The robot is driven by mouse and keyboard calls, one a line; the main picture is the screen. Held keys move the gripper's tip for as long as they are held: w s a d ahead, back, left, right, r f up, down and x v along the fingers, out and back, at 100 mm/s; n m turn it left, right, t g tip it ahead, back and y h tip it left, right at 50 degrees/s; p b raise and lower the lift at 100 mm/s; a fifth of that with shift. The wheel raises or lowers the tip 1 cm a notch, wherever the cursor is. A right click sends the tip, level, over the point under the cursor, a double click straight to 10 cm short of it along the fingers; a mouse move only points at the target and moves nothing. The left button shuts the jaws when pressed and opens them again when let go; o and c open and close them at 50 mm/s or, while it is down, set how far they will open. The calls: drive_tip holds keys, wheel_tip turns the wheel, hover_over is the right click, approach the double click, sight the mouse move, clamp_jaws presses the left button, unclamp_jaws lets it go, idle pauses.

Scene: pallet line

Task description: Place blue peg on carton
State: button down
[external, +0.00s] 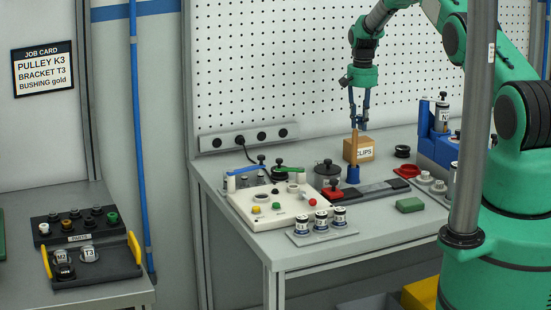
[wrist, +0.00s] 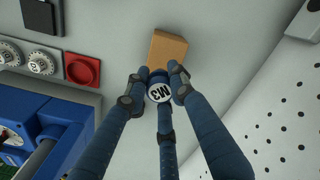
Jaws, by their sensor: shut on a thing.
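My gripper (external: 359,123) points down, its blue fingers closed around a small round peg. In the wrist view the peg shows its white top (wrist: 159,93) with dark lettering between the fingertips; its sides are mostly hidden by the fingers. The brown carton (external: 365,152), labelled CLIPS, stands on the bench just below the fingertips. In the wrist view the carton (wrist: 168,47) appears just past the fingertips. I cannot tell whether the peg touches it.
An upright tan stick with a blue base (external: 353,174) stands in front of the carton. A red tray (external: 406,171) and a blue rack (external: 433,150) are to the right. A white control box (external: 275,212) is at left. The pegboard (external: 290,60) rises behind.

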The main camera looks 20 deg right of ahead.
sight(360, 129)
drive_tip(key=shift+w, duration=0.4)
drive_tip(key=shift+f, duration=0.1)
drive_tip(key=shift+f+p, duration=0.45)
drive_tip(key=shift+f, duration=1.2)
drive_tip(key=shift+f, duration=0.2)
drive_tip(key=c, duration=1.5)
unclamp_jaws()
drive_tip(key=shift+r, duration=0.15)
drive_tip(key=shift+r+b, duration=0.95)
drive_tip(key=shift+r, duration=5.1)
